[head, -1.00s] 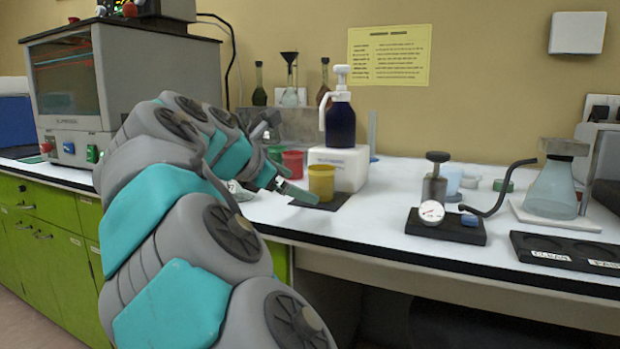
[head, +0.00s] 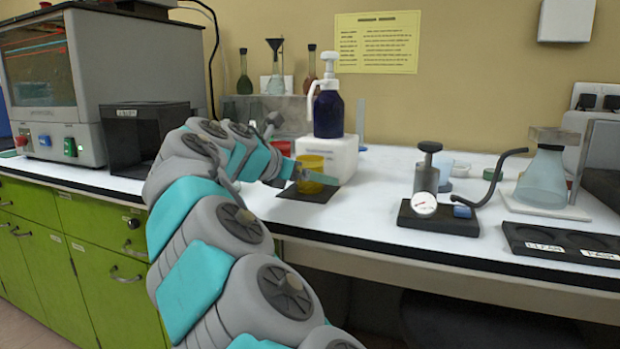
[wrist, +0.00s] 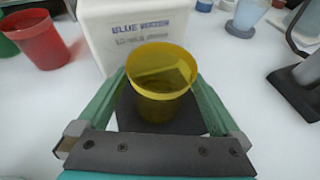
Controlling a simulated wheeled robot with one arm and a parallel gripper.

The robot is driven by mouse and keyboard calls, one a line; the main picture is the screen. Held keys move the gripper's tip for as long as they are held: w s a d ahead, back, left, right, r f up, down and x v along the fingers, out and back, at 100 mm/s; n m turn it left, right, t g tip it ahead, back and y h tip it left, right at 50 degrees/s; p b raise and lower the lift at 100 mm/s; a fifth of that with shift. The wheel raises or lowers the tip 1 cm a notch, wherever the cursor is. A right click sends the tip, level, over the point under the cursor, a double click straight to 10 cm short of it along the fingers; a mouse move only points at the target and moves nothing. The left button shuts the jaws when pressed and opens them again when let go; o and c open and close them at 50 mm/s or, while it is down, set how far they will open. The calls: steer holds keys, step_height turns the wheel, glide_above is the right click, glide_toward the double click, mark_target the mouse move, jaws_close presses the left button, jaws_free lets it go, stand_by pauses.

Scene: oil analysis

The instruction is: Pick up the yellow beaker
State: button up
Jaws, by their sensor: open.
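The yellow beaker (head: 311,172) stands upright on a dark mat (head: 314,195) in front of the white box under the blue bottle. In the wrist view the yellow beaker (wrist: 161,82) sits between the two green fingers of my gripper (wrist: 162,95). The fingers are spread, one on each side of the beaker, and the beaker looks empty. I cannot tell whether either finger touches it. In the head view my gripper (head: 305,178) is at the beaker, with one finger across its front.
A white box (wrist: 130,30) labelled for blue waste stands close behind the beaker. A red beaker (wrist: 38,40) is behind left, with a green one (wrist: 5,45) beside it. A gauge device (head: 425,205) and a flask (head: 545,178) stand to the right. The counter between is clear.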

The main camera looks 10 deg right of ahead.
mark_target(311, 159)
steer(key=shift+w, duration=0.1)
steer(key=shift+c, duration=0.2)
steer(key=c, duration=1.5)
steer(key=shift+r, duration=1.55)
steer(key=shift+a+r, duration=0.1)
steer(key=shift+r, duration=0.1)
steer(key=shift+s+a+r, duration=0.25)
steer(key=shift+s+a, duration=1.2)
steer(key=shift+s, duration=0.75)
steer(key=shift+s+a+r, duration=0.2)
steer(key=shift+s+a, duration=1.2)
steer(key=shift+s, duration=0.75)
steer(key=shift+s+a+r, duration=0.25)
steer(key=shift+s+a, duration=1.2)
steer(key=shift+s, duration=0.75)
steer(key=shift+s, duration=0.1)
